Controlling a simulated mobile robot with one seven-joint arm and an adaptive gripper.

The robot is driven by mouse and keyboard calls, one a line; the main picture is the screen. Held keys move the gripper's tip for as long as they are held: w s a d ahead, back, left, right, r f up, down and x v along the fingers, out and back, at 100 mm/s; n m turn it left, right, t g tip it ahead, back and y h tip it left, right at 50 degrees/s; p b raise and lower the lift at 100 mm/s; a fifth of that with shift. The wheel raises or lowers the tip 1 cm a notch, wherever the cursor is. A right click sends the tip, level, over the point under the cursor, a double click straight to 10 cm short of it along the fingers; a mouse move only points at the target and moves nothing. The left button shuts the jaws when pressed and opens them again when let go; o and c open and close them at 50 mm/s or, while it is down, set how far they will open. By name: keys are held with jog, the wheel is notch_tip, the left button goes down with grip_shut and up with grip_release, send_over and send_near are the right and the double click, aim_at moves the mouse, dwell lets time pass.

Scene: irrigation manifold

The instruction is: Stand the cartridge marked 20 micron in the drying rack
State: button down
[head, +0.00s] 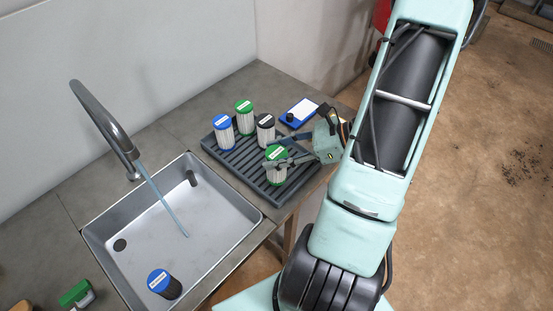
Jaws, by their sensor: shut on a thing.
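My gripper (285,154) is shut on a green-capped pleated cartridge (277,175) at the front right of the dark slatted drying rack (233,162). This cartridge is upright; I cannot tell whether its base touches the slats. A blue-capped cartridge (224,136), another green-capped one (245,122) and a black-capped one (265,135) stand upright towards the back of the rack. A blue-capped dark cartridge (165,284) stands in the sink. The caps carry white labels, too small to read, so I cannot tell which is marked 20 micron.
The metal sink (195,250) is left of the rack, with a tap (105,125) above it and a thin stream running in. A blue device with a white face (299,111) lies behind the rack. A green object (76,294) lies at the counter's front left.

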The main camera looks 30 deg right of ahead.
jog(key=shift+f, duration=1.35)
jog(key=shift+f, duration=0.1)
jog(key=shift+f, duration=0.15)
jog(key=c, duration=1.2)
grip_release()
jog(key=shift+o, duration=0.2)
jog(key=shift+r, duration=0.25)
jog(key=shift+s+d+r, duration=0.15)
jog(key=shift+d, duration=0.1)
jog(key=v, duration=1.1)
jog(key=shift+s+b, duration=0.2)
jog(key=shift+b, duration=0.1)
